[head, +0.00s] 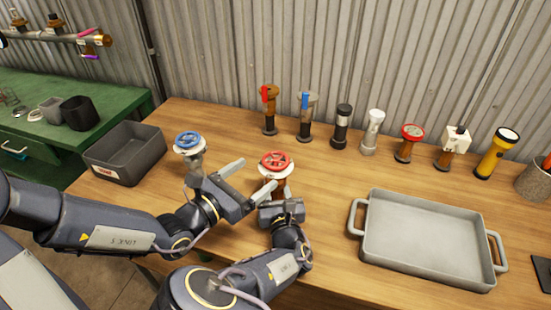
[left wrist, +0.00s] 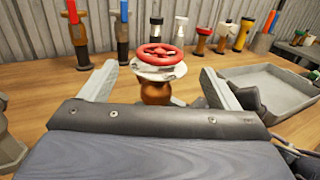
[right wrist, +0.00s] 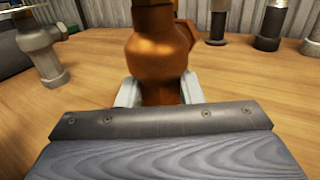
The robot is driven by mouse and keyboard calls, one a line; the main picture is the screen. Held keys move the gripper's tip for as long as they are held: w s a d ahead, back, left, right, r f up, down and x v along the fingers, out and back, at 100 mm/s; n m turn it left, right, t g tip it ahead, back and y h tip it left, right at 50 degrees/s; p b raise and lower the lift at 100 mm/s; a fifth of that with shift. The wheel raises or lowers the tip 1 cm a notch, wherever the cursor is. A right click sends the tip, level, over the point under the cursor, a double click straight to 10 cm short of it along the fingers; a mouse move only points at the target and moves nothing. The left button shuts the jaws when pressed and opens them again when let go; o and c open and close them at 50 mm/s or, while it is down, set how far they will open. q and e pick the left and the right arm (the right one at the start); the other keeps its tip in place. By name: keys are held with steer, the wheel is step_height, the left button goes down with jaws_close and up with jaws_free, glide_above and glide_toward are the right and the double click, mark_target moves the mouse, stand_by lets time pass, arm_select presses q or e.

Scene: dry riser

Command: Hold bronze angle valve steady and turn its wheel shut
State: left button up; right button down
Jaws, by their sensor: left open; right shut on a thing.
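The bronze angle valve has a red wheel (head: 276,161) on top and stands upright on the wooden table. Its orange-brown body (right wrist: 158,55) fills the middle of the right wrist view. My right gripper (right wrist: 160,93) is shut on the lower body; in the head view it is low at the valve's near side. My left gripper (head: 247,180) is open and empty, just left of the valve. In the left wrist view the red wheel (left wrist: 161,57) appears between and beyond its open fingers, apart from them. My right gripper partly hides the valve body in the head view.
A grey valve with a blue wheel (head: 187,140) stands left, close to my left arm. A grey bin (head: 127,153) is farther left, and a grey tray (head: 425,240) lies right. Several valves and flashlights, including a yellow flashlight (head: 497,153), line the back.

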mark_target(276, 159)
arm_select(q)
steer(key=x, duration=0.8)
steer(key=shift+w+d, duration=0.1)
steer(key=c, duration=1)
